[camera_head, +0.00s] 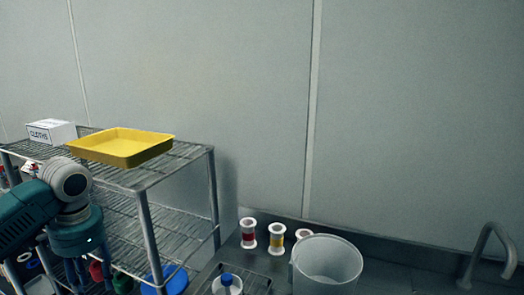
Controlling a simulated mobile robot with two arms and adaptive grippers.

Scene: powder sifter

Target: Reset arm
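My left arm comes in from the left edge, in front of the wire shelf. Its teal and grey wrist points down, and my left gripper (80,272) hangs below it at the bottom left. The fingertips run out of the picture or are too dark to make out, so its opening and any held object cannot be told. My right arm and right gripper are not in view.
A metal wire shelf (180,165) holds a yellow tray (125,144) and a white box marked CLOTHS (52,132) on top. A counter to the right bears several spools (277,238), a translucent bucket (327,262), a blue-capped container (227,285) and a faucet (487,250).

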